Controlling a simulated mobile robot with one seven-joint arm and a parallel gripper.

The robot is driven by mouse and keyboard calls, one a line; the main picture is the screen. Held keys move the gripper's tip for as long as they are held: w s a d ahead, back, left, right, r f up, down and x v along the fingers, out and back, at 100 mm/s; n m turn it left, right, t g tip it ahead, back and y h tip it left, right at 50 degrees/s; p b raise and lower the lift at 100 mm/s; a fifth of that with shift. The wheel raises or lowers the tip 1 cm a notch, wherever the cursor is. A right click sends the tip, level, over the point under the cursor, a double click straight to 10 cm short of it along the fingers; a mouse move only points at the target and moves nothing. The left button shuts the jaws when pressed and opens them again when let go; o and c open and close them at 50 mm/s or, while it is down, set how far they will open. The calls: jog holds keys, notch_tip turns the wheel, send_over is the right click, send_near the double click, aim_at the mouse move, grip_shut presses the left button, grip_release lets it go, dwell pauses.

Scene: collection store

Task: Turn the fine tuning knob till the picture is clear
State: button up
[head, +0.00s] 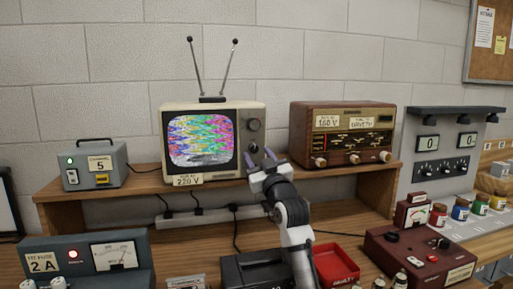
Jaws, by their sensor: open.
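The television (248,180) stands on the wooden shelf with two antennas raised. Its screen (200,137) shows scrambled coloured bands, not a clear picture. One dark round knob (254,125) shows at the upper right of its front panel. A lower knob (254,147) shows only partly, just above my gripper. I cannot read which one is the fine tuning knob. My gripper (260,159) is open at the lower right of the television's front, its fingers pointing up toward the panel. Whether a finger touches a knob cannot be told.
A brown wooden radio (346,112) stands right of the television. A grey box marked channel 5 (95,165) with a lit green lamp stands left. Below are a meter box (85,263), a red tray (337,266) and a dark red box (421,256). A grey panel (443,158) is at right.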

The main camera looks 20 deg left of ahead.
jog(key=shift+x, duration=1.05)
jog(key=shift+s, duration=0.1)
jog(key=c, duration=1)
jog(key=m+p, duration=0.1)
jog(key=m+t+h+p, duration=0.1)
jog(key=shift+s+a+r+m, duration=0.1)
jog(key=shift+a+m, duration=0.1)
jog(key=shift+m, duration=0.2)
jog(key=shift+m+t+h+p, duration=0.5)
jog(key=shift+m+h+p, duration=0.1)
jog(key=shift+m, duration=1)
jog(key=shift+d, duration=0.1)
jog(key=o, duration=1)
